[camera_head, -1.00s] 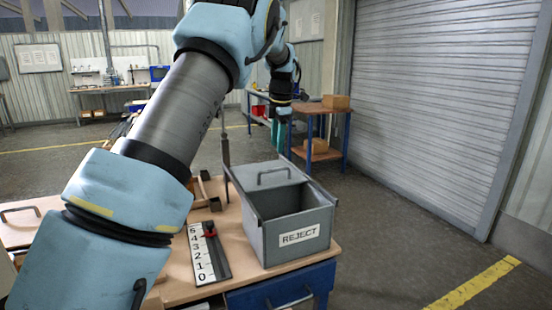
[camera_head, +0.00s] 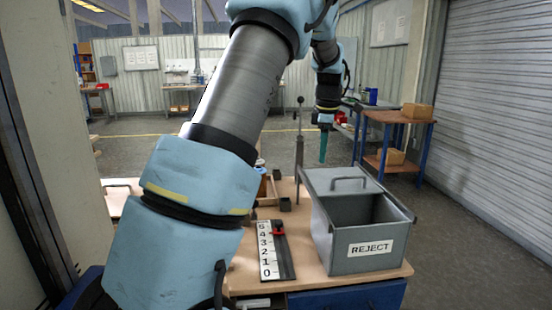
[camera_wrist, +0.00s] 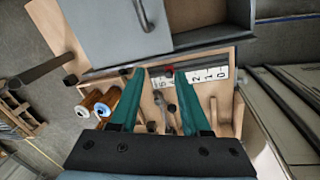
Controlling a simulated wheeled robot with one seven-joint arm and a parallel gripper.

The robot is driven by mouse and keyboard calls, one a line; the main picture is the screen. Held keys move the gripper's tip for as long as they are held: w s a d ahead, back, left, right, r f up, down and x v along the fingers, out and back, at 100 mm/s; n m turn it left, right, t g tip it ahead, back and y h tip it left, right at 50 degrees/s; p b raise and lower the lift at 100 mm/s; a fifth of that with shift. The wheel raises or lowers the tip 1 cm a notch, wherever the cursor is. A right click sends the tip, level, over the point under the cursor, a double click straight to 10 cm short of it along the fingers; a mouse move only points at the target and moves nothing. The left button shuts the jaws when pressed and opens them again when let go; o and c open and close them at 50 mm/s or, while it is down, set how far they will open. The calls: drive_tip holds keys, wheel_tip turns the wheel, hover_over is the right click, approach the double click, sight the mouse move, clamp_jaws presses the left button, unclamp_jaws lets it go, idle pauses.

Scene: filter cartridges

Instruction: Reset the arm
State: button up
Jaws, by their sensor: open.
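My gripper (camera_wrist: 150,72) is open and empty in the wrist view, its two green fingers apart. It hangs above the workbench (camera_head: 240,285), with the bench top and its items seen below and between the fingers. In the head view my gripper (camera_head: 323,147) points down behind the reject bin, clear of it. My arm crosses the left and middle of that view and hides part of the bench.
A grey bin marked REJECT (camera_head: 362,264) stands on the bench's right with its lid partly covering it. A number scale (camera_head: 267,250) with a red slider lies beside it. An upright rod (camera_head: 299,150) stands behind. Cartridges (camera_wrist: 103,110) show in the wrist view.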

drive_tip(key=s+a+f+m, duration=0.4)
drive_tip(key=s+a+m, duration=0.4)
drive_tip(key=s+a, duration=0.3)
drive_tip(key=s+a+f+m, duration=0.5)
drive_tip(key=s+a+m, duration=0.3)
drive_tip(key=s+a, duration=0.4)
drive_tip(key=shift+s, duration=1.1)
drive_tip(key=shift+f, duration=0.1)
